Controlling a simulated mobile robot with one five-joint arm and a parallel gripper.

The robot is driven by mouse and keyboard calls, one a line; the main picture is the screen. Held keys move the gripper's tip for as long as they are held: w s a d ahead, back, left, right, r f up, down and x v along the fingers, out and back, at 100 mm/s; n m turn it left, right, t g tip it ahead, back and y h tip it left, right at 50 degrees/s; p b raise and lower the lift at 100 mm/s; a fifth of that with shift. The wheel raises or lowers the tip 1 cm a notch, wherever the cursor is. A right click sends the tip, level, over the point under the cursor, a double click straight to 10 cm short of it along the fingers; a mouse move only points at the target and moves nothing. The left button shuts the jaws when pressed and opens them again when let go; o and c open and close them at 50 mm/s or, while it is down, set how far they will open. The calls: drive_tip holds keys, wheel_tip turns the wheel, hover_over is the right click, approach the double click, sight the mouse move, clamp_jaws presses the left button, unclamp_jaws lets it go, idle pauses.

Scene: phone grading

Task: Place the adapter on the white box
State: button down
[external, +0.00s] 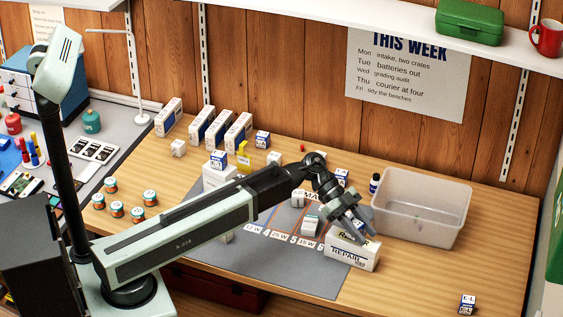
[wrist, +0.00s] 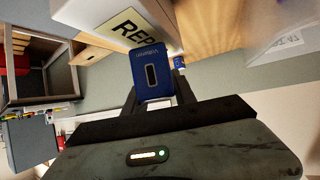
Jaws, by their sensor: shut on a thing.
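My gripper (external: 362,232) is low over the right edge of the grey mat, right by a white box marked REPAIR (external: 352,254). In the wrist view my gripper (wrist: 154,88) is shut on a blue-faced adapter (wrist: 153,63) with a dark port slot. In the external view the held adapter is hard to make out behind the fingers. The REPAIR box shows in the wrist view (wrist: 100,14) just beyond the adapter; I cannot tell whether they touch. Another white box (external: 216,180) stands at the mat's back left with a blue-and-white adapter (external: 218,159) on top.
The grey mat (external: 300,279) has wattage labels and several small boxes. Tall boxes (external: 238,132) line the back left. The front right wood is mostly clear.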

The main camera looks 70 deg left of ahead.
drive_tip(key=shift+f, duration=0.55)
drive_tip(key=c, duration=1)
unclamp_jaws()
drive_tip(key=shift+r+p, duration=0.25)
drive_tip(key=shift+p, duration=0.05)
drive_tip(key=p+v, duration=0.5)
drive_tip(key=v, duration=0.5)
drive_tip(key=shift+s+a+r+p, duration=0.1)
drive_tip(key=shift+a+r+p, duration=0.15)
drive_tip(key=shift+p, duration=0.05)
drive_tip(key=shift+s+a+r, duration=0.15)
drive_tip(key=shift+s+a, duration=0.1)
drive_tip(key=shift+a, duration=0.3)
